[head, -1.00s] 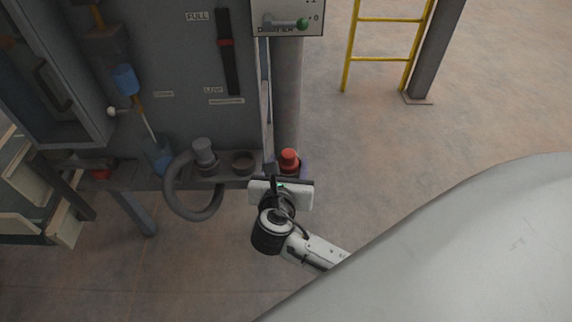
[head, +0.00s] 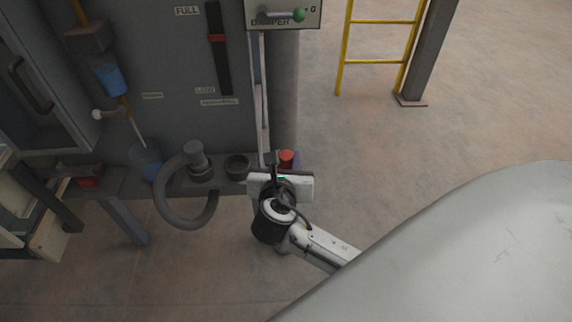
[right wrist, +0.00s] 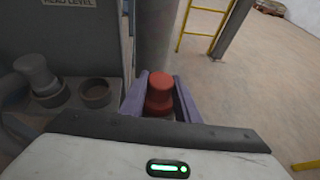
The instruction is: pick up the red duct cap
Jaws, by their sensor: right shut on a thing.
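The red duct cap (head: 287,157) stands at the right end of the grey ledge, by the foot of a grey vertical duct. My right gripper (head: 283,161) reaches it from the front, and its white body hides the cap's lower part in the head view. In the right wrist view the red cap (right wrist: 160,93) sits between the two purple-grey fingers of my right gripper (right wrist: 161,104), which are shut on it. The cap looks upright; whether it still rests on the ledge is hidden. My left gripper is not in view.
Left of the cap, the ledge (head: 222,184) carries an open round socket (head: 237,166) and a grey capped fitting with a hose (head: 198,163). A damper lever with a green knob (head: 299,15) is above. A yellow ladder (head: 378,61) and post stand right; floor there is clear.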

